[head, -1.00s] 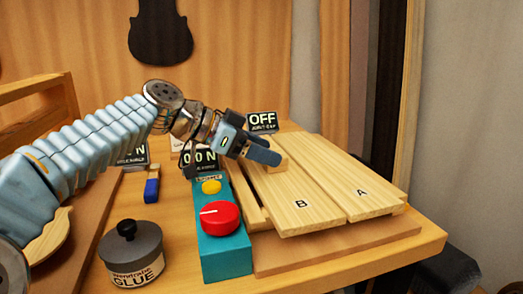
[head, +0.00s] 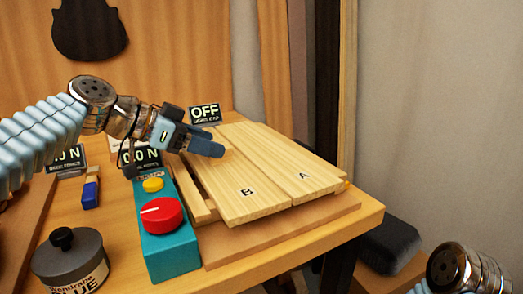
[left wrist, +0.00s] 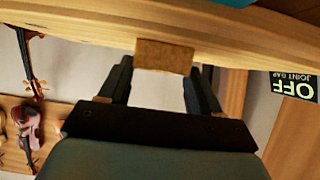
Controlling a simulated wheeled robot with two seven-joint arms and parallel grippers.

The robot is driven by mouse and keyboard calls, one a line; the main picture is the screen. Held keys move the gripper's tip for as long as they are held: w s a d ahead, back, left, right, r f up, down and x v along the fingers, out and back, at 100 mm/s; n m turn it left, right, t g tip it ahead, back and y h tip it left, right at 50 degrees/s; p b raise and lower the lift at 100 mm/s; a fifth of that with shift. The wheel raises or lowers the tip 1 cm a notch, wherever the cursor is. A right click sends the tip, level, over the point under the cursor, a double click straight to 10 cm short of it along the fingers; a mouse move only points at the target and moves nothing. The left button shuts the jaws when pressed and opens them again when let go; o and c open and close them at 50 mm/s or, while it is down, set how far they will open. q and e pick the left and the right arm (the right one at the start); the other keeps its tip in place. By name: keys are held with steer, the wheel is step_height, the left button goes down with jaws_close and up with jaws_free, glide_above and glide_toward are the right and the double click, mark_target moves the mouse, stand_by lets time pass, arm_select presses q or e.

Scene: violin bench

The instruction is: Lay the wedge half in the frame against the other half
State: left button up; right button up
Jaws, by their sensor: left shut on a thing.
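Two pale wooden wedge halves lie side by side in the frame (head: 300,236), a wooden base with a rail (head: 200,203) along its left. Half B (head: 235,190) is on the left and half A (head: 300,172) on the right. A dark line runs between them; I cannot tell whether they touch. My left gripper (head: 215,150) is at the upper part of half B. In the left wrist view its fingers are shut on a small brown block (left wrist: 165,56) that meets the edge of a pale board (left wrist: 100,28). My right gripper is out of view.
A teal box (head: 168,250) with a red knob (head: 161,215) and yellow button stands left of the frame. A glue pot (head: 70,262) is farther left. A sign (head: 205,113) behind reads OFF. Part of my right arm shows at bottom right.

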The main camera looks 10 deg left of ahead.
arm_select(q)
steer(key=shift+w+d, duration=0.15)
steer(key=shift+d, duration=0.2)
stand_by(0.5)
steer(key=o, duration=1.3)
steer(key=shift+o, duration=0.2)
